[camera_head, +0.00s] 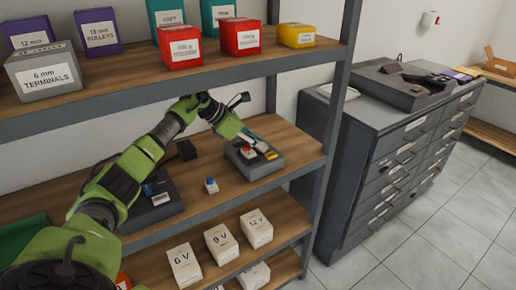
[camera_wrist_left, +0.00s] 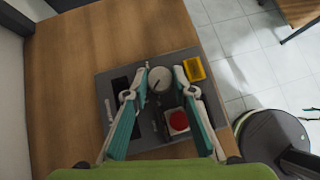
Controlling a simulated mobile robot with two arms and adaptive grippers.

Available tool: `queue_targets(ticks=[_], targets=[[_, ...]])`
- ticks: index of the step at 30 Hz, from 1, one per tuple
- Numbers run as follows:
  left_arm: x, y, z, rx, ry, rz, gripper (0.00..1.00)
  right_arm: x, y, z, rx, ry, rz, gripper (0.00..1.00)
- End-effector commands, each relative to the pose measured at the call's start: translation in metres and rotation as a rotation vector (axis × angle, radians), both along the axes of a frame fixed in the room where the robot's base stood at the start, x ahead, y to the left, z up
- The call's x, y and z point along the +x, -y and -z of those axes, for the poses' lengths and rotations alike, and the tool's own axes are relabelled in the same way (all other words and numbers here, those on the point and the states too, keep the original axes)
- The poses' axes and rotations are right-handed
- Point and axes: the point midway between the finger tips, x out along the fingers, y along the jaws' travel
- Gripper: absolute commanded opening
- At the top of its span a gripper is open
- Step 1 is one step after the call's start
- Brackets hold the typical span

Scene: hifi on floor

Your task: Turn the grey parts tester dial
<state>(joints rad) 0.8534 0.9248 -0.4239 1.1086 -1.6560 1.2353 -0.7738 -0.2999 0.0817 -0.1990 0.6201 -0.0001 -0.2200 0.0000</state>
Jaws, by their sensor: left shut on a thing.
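The grey parts tester (camera_head: 249,170) sits on the middle wooden shelf, near its right end. In the left wrist view its flat grey panel (camera_wrist_left: 110,84) carries a round grey dial (camera_wrist_left: 159,79), a red button (camera_wrist_left: 179,121) on a pale square base and a yellow part (camera_wrist_left: 194,69). My left gripper (camera_head: 261,146) reaches over the tester from the left. In the left wrist view its teal fingers (camera_wrist_left: 161,76) are closed on opposite sides of the dial. In the head view the fingers partly hide the dial. My right gripper is not in view.
Boxes, such as the red ones (camera_head: 240,38), fill the shelf above. White voltage boxes (camera_head: 221,243) stand below. A grey drawer cabinet (camera_head: 383,160) is at the right.

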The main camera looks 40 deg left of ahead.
Motion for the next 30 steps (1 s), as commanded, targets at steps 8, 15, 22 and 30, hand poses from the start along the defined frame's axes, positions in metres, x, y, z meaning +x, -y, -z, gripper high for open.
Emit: queue_targets(ticks=[8, 15, 22, 30], targets=[[0.0014, -0.0018, -0.0007, 0.001, 0.002, 0.091, 0.03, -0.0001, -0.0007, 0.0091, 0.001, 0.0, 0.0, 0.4], [0.0013, -0.0018, -0.0012, 0.002, 0.003, 0.11, 0.03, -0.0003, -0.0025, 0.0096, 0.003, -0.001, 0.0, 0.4], [0.0013, -0.0018, -0.0011, 0.002, 0.002, 0.109, 0.03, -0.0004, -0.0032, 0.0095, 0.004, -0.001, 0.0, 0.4], [0.0011, -0.0016, -0.0007, 0.002, 0.001, 0.11, 0.32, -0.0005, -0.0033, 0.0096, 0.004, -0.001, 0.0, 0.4]])
